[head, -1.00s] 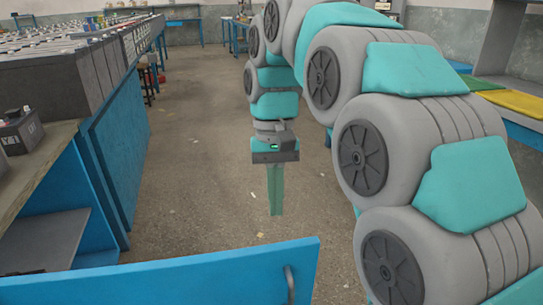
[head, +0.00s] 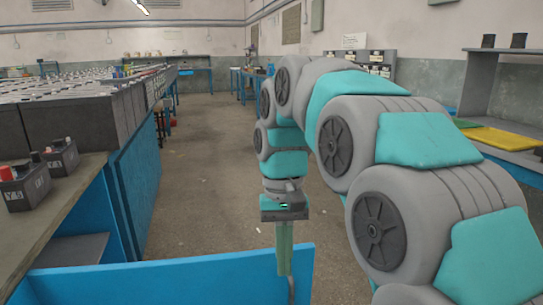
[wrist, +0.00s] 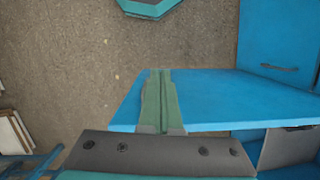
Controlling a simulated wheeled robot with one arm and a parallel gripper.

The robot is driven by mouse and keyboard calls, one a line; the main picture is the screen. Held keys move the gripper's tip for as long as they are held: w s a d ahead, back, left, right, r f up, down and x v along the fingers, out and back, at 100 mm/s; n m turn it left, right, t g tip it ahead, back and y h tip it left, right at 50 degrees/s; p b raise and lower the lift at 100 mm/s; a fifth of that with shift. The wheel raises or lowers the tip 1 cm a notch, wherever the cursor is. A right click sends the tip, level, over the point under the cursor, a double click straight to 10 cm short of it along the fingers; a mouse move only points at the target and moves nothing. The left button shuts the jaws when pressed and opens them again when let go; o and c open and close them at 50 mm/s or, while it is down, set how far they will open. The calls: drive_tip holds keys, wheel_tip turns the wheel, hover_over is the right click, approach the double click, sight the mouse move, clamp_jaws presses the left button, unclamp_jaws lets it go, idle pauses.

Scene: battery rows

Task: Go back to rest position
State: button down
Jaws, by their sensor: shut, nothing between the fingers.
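My gripper (head: 284,250) hangs down at the end of my arm in the middle of the head view, its green fingers together and empty. In the head view the fingers overlap the blue door panel (head: 190,281) at the bottom. In the wrist view my gripper (wrist: 161,100) is shut over the edge of the same blue panel (wrist: 210,98), with floor beyond it. I cannot tell whether the fingers touch the panel.
A workbench (head: 75,208) on the left bears dark batteries (head: 62,157) and long battery rows. A shelf bench with a yellow mat (head: 503,138) stands at right. The aisle floor (head: 205,160) between is clear. Blue tables stand at the back.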

drive_tip(key=s+d+f, duration=0.6)
drive_tip(key=s+f, duration=0.1)
drive_tip(key=s, duration=0.4)
drive_tip(key=s+d+f+m+t, duration=0.1)
drive_tip(key=s+d+f, duration=0.5)
drive_tip(key=s, duration=0.5)
wheel_tip(320, 180, down, 2)
drive_tip(key=shift+s+d+f, duration=0.2)
drive_tip(key=shift+d+f, duration=0.05)
drive_tip(key=shift+d, duration=0.1)
